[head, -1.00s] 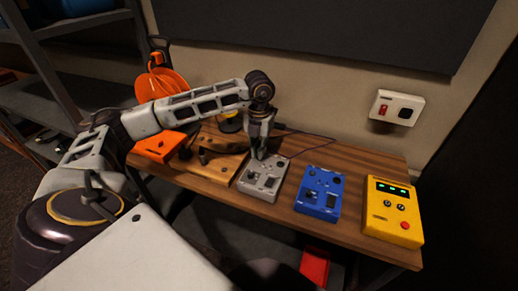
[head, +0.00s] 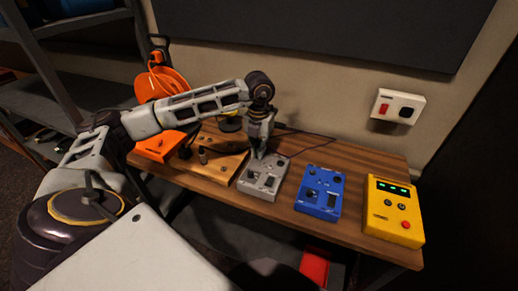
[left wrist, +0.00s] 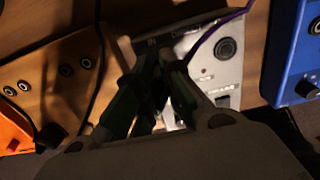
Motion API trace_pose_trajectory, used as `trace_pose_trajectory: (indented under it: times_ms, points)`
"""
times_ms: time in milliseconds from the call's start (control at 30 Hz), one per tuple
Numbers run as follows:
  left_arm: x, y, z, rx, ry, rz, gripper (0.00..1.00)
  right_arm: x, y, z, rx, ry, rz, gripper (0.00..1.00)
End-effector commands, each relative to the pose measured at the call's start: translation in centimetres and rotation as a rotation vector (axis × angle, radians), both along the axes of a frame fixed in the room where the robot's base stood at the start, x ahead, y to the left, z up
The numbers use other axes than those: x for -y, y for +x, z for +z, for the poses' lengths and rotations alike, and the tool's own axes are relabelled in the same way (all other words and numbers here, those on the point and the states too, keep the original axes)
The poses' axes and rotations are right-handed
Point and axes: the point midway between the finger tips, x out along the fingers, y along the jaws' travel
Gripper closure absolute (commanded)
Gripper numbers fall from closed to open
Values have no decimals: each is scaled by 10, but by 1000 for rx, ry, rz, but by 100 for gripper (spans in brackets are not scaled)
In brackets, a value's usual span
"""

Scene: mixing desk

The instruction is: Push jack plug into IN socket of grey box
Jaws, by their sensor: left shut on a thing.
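The grey box (head: 264,185) sits on the wooden desk between a wooden board and a blue box. In the left wrist view its face (left wrist: 222,65) fills the upper middle, with a dark round part at right and lettering that seems to read IN near the fingers. My left gripper (head: 257,155) points down at the back left of the grey box, close to its face. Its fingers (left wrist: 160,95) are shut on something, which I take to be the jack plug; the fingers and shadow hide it. I cannot tell whether the plug is in the socket. My right gripper is not in view.
A blue box (head: 319,192) and a yellow box (head: 393,211) with lit green marks stand to the right. The wooden board (head: 222,166) and an orange box (head: 160,147) are at left. A thin purple cable (left wrist: 205,35) crosses the grey box.

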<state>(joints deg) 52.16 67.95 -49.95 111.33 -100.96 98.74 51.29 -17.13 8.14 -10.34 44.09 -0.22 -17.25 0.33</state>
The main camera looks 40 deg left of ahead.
Motion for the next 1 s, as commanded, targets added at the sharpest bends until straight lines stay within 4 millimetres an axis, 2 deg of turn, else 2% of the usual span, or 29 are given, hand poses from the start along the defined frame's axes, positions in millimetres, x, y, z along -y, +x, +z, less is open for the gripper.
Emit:
trace_pose_trajectory:
  times_ms: [600,633,800,1000]
  points:
    - [0,0,-8,0,0,0,100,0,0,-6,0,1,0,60]
    - [0,0,-8,0,0,0,87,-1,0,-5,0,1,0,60]
    - [0,0,-7,0,0,0,65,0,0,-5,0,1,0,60]
    - [0,0,-7,0,0,0,65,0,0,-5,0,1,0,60]
